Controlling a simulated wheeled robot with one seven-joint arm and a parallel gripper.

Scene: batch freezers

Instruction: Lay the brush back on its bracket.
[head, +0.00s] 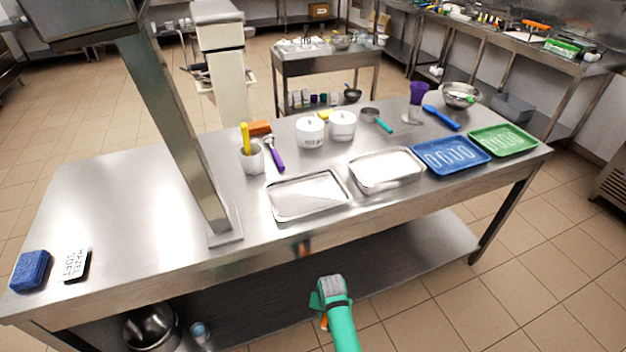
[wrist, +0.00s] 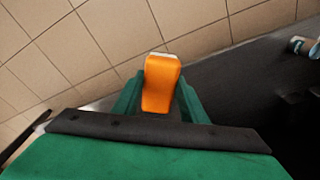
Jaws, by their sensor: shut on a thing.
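My gripper (head: 325,306) is low in front of the steel table, below the level of its top. In the wrist view my gripper (wrist: 160,100) is shut on an orange thing, which I take to be the brush (wrist: 162,82). Its pale far end points away from me. In the head view only a small bit of orange shows beside the gripper; the rest is hidden. A small orange-brown patch (head: 303,247) shows under the table's front edge; I cannot tell whether it is a reflection or part of a bracket. I cannot make out the bracket clearly.
The steel table (head: 120,200) carries a metal tray (head: 290,212), blue tray (head: 450,172), green tray (head: 520,152), white pots and utensils. A lower shelf (head: 400,255) runs beneath, with a bowl (head: 150,328) at left. Open tiled floor (head: 520,250) lies at right.

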